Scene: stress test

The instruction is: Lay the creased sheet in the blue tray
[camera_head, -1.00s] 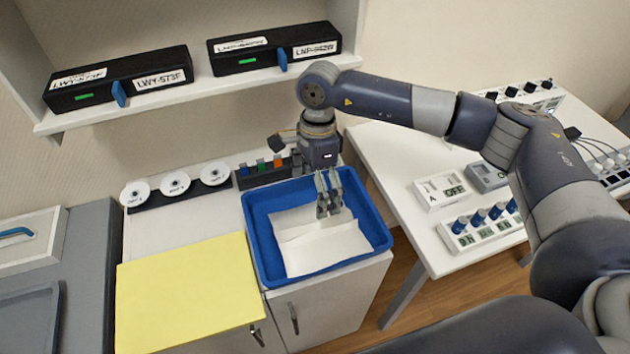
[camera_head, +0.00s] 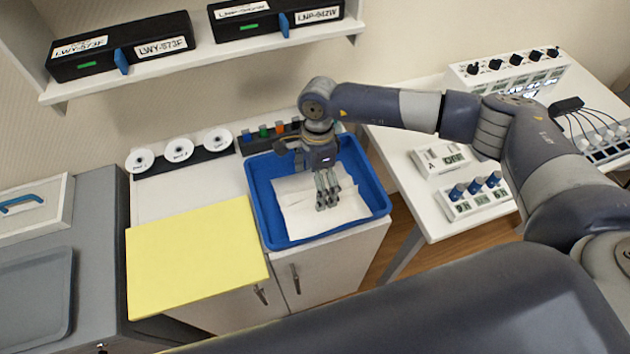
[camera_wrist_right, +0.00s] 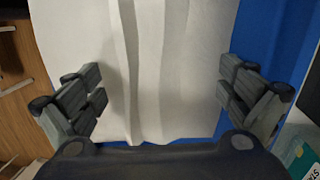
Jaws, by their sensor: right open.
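The white creased sheet (camera_head: 302,218) lies inside the blue tray (camera_head: 263,213), which stands on the white cabinet. Raised folds run across the sheet (camera_wrist_right: 165,60) in the right wrist view. My right gripper (camera_head: 327,201) is above the sheet, inside the outline of the tray. In the right wrist view my right gripper (camera_wrist_right: 160,92) is open, its fingers wide apart with the sheet below and between them. I cannot tell whether the fingertips touch the sheet. Blue tray floor (camera_wrist_right: 275,50) shows beside the sheet. My left gripper is not in view.
A yellow sheet (camera_head: 195,255) lies left of the tray. Behind are white discs (camera_head: 179,149) on a black strip and small coloured items (camera_head: 263,132). A shelf with black boxes (camera_head: 122,47) hangs above. A white table with a switch panel (camera_head: 475,198) stands right.

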